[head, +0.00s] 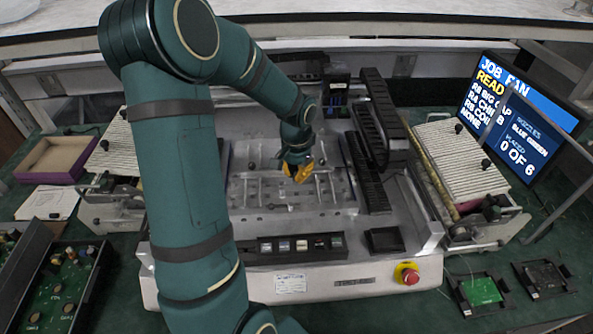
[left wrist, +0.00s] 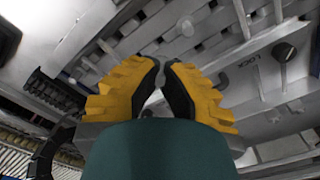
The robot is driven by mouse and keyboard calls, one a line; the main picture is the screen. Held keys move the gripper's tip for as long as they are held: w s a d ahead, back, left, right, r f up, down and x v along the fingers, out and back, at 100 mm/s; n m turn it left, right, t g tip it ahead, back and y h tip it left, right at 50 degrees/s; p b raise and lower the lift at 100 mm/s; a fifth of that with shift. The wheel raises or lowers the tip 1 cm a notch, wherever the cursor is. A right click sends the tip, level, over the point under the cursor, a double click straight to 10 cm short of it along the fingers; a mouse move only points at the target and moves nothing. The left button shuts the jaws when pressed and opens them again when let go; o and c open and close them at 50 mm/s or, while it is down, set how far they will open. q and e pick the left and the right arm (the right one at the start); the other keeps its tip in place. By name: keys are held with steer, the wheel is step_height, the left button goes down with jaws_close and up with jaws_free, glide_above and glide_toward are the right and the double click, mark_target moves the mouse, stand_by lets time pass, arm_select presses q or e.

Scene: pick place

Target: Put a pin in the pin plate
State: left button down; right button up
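The grey metal plate area (head: 240,198) lies in the middle of the machine, with holes, slots and small fittings. I take it as the pin plate, but cannot make out its pin seats. Several thin light posts stand around there, too small to tell as pins. My left gripper (head: 297,174) points down over the plate's upper right part. Its yellow fingers with dark pads also show in the left wrist view (left wrist: 162,72), tips very close together, with a narrow gap. No pin shows between them; whether they are shut is unclear. My right gripper is out of view.
A black slotted rail (head: 371,150) stands right of the plate. A strip of small parts (head: 301,246) lies in front, with a red stop button (head: 407,274) at the right. White ribbed feeders (head: 464,161) flank the machine. A lit screen (head: 515,115) stands back right.

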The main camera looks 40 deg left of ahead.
arm_select(q)
steer(key=shift+f+b, duration=1.8)
steer(key=shift+f, duration=0.7)
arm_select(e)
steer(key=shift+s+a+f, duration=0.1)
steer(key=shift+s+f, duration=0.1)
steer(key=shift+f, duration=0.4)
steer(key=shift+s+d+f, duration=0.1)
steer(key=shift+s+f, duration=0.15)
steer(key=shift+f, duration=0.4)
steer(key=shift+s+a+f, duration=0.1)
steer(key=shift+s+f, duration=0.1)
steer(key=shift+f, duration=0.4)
arm_select(q)
steer(key=shift+f, duration=0.1)
steer(key=c, duration=1.1)
jaws_free()
steer(key=c, duration=0.3)
steer(key=shift+r+p, duration=2.65)
steer(key=shift+r, duration=0.9)
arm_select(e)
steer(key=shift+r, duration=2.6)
